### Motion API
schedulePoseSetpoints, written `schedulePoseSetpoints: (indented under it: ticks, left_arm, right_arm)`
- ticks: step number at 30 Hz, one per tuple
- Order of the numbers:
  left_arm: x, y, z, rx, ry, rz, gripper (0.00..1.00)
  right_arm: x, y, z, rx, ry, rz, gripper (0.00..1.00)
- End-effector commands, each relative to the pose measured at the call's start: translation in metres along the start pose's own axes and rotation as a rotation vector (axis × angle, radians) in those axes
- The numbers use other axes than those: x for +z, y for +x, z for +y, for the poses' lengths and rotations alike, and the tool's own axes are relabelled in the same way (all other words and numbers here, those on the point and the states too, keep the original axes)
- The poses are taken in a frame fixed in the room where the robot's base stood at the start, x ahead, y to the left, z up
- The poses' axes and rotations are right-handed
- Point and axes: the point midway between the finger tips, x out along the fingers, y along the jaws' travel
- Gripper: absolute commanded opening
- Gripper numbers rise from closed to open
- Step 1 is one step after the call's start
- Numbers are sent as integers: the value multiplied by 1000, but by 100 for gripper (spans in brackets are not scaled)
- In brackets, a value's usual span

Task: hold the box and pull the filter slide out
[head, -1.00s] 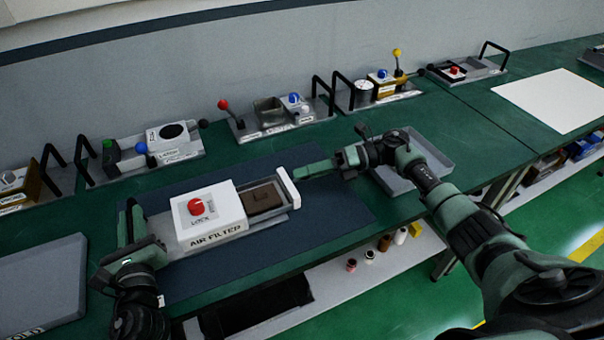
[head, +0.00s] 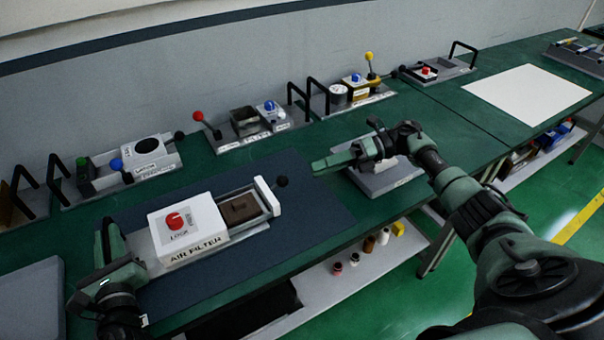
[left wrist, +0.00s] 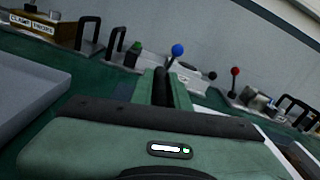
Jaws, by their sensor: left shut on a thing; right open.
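The white AIR FILTER box (head: 188,228) with a red lock knob (head: 175,221) sits on the dark blue mat. Its filter slide (head: 262,197) stands out of the right side, with a brown filter block (head: 239,209) exposed, a white end plate and a black knob (head: 281,182). My left gripper (head: 112,240) is shut on the box's left end; the grip itself is mostly hidden. In the left wrist view its fingers (left wrist: 167,88) point away, with the box largely hidden behind my gripper body. My right gripper (head: 328,166) is open and empty, right of the black knob and apart from it.
A grey tray (head: 388,181) lies under my right arm. Several handled fixtures line the wall behind, including one with a red-ball lever (head: 198,116). A grey panel (head: 35,300) is at the left. Bare mat (head: 325,215) lies right of the slide.

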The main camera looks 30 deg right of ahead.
Motion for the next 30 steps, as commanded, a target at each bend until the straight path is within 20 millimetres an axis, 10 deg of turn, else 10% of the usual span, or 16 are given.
schedulePoseSetpoints:
  ticks: [15,19,30]
  left_arm:
    - [-9,-2,0,0,-2,17,0]
    - [-8,-2,0,0,-2,15,42]
    - [-4,-4,0,-1,0,7,42]
  right_arm:
    - [0,-28,0,1,-1,-1,50]
    - [0,-27,0,0,-1,-1,50]
    - [0,-27,0,0,-1,-1,50]
